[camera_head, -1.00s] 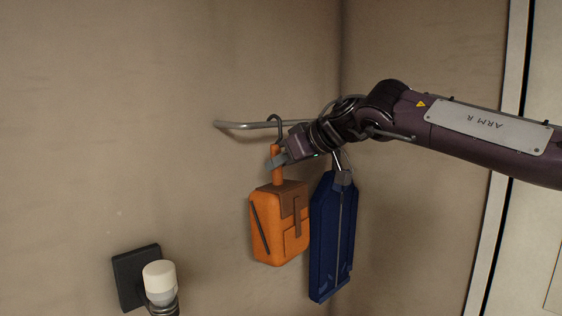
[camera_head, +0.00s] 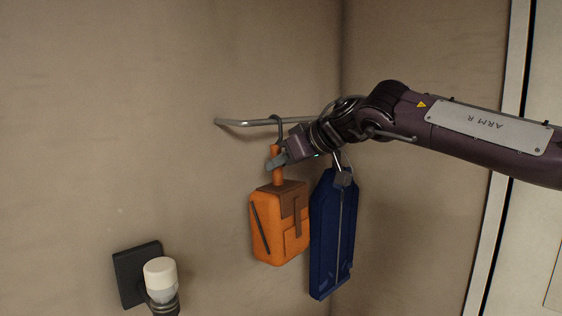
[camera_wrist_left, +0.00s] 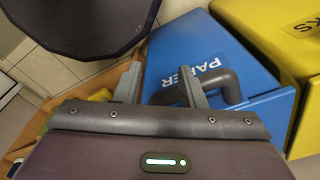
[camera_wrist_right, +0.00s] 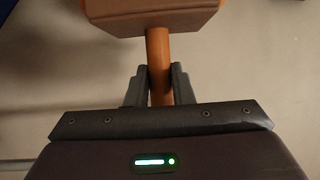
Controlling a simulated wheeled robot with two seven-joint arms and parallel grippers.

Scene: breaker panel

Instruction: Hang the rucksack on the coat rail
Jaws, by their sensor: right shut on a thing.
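The orange rucksack (camera_head: 271,228) with a brown flap hangs upright below the grey coat rail (camera_head: 243,124) on the wall. Its dark hook (camera_head: 281,122) is at the rail and looks looped over it; whether it bears weight I cannot tell. My right gripper (camera_head: 277,160) is shut on the orange stem between hook and bag. In the right wrist view the stem (camera_wrist_right: 159,60) stands between both fingers (camera_wrist_right: 159,88), with the bag's underside or top (camera_wrist_right: 150,15) beyond. My left gripper (camera_wrist_left: 160,88) is open, near a blue bin's dark handle (camera_wrist_left: 222,85).
A dark blue bag (camera_head: 333,235) hangs close to the right of the rucksack, below my right wrist. A black wall plate with a white-topped fixture (camera_head: 160,272) is at lower left. In the left wrist view are a blue PAPER bin (camera_wrist_left: 170,45) and a yellow bin (camera_wrist_left: 270,30).

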